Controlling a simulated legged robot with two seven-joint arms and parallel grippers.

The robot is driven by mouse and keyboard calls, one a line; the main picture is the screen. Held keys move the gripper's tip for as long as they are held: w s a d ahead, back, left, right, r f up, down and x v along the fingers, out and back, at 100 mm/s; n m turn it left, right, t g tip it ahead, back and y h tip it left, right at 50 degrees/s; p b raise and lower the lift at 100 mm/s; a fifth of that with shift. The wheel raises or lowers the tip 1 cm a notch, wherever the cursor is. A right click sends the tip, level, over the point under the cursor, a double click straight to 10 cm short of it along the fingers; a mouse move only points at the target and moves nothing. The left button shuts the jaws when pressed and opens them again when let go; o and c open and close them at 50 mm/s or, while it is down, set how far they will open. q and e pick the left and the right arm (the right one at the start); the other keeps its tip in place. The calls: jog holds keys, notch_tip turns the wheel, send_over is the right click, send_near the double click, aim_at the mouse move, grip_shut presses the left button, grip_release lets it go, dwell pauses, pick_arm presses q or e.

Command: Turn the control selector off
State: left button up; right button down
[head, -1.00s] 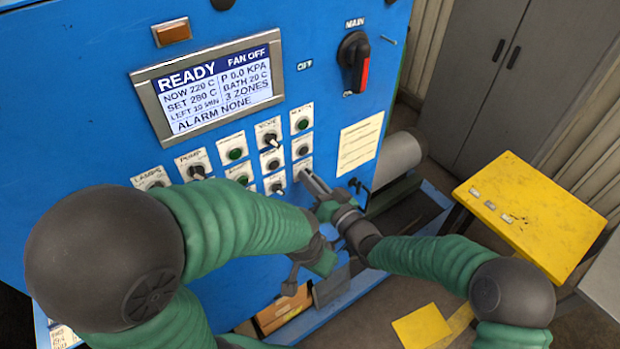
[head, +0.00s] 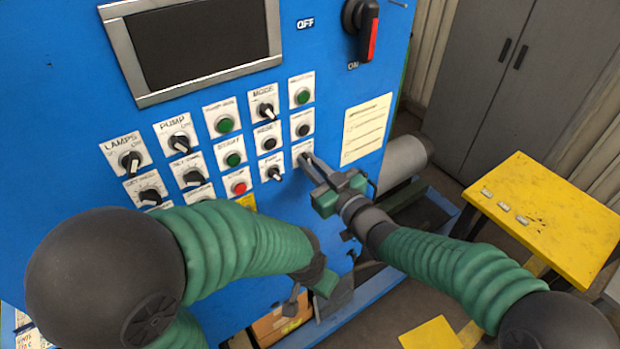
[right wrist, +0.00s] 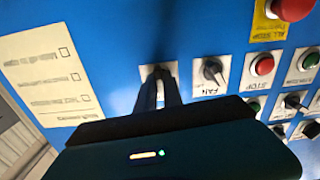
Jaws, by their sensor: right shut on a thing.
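The control selector (right wrist: 157,72) is on a white plate at the right end of the lowest row of controls on the blue panel. In the head view only a bit of its plate (head: 301,148) shows. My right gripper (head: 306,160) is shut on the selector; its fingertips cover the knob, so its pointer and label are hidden. In the right wrist view the two fingers (right wrist: 158,88) close around it. My left gripper (head: 308,290) hangs low before the panel, away from the controls, and its fingers are unclear.
The display (head: 198,42) is dark. The fan selector (head: 274,173) and red stop button (head: 239,187) sit just left of the held selector. The main switch (head: 365,28) is at upper right. A yellow table (head: 545,215) stands at right.

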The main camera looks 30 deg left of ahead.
pick_arm(q)
jog(key=s+b+x, duration=0.1)
jog(key=b+x, duration=0.5)
jog(key=x, duration=0.1)
jog(key=shift+s+f, duration=0.3)
pick_arm(e)
jog(key=shift+n, duration=2.5)
pick_arm(q)
jog(key=shift+d, duration=0.1)
pick_arm(e)
jog(key=c, duration=1.5)
grip_release()
